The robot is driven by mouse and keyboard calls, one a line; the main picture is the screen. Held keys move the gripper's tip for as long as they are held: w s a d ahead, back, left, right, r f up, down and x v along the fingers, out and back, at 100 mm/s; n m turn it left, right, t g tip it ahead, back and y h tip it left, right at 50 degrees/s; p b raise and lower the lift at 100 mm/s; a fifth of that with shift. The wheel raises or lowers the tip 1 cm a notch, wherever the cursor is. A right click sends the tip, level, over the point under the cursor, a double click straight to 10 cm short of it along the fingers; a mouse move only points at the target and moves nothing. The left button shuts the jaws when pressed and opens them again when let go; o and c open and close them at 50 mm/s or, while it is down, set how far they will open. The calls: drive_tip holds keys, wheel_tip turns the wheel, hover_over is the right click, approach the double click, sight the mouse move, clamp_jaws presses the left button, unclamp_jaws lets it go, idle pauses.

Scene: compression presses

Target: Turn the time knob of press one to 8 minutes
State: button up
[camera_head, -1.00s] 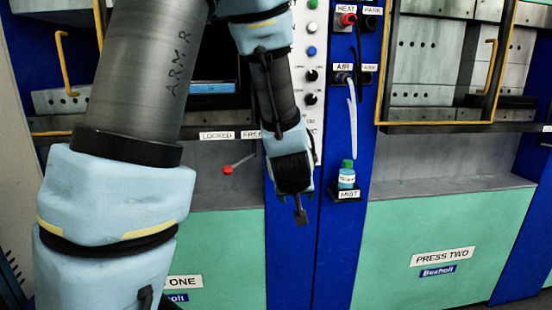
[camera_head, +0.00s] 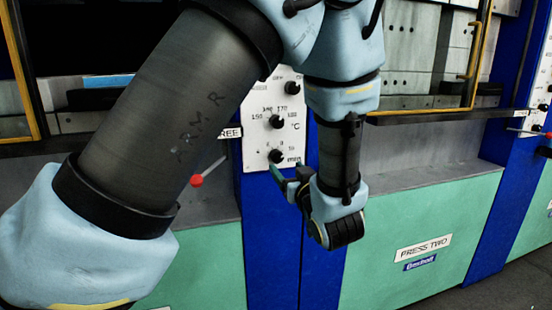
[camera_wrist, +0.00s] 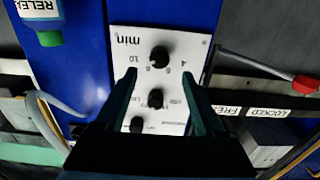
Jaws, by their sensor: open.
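The time knob (camera_head: 276,156) is a small black knob at the bottom of press one's white control panel (camera_head: 259,140), above a "min" label. In the wrist view the panel appears upside down, and the time knob (camera_wrist: 159,57) sits just beyond and between the fingertips, with numbers around it. I cannot read its pointer setting. My gripper (camera_head: 287,176) is open and empty, just below and in front of the time knob. In the wrist view my gripper (camera_wrist: 159,76) has one green finger on each side of the knob, apart from it.
A second knob (camera_head: 277,121), by a °C scale, sits above the time knob. A red-tipped lever (camera_head: 197,181) sticks out left of the panel. The wrist view shows a release bottle (camera_wrist: 42,14) and a grey cable (camera_wrist: 58,101) at left. Press two (camera_head: 423,248) stands right.

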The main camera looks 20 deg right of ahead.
sight(278, 159)
drive_tip(key=w, duration=0.5)
drive_tip(key=w+d+p, duration=0.1)
drive_tip(key=w, duration=0.1)
drive_tip(key=shift+w, duration=0.25)
clamp_jaws()
idle(0.3)
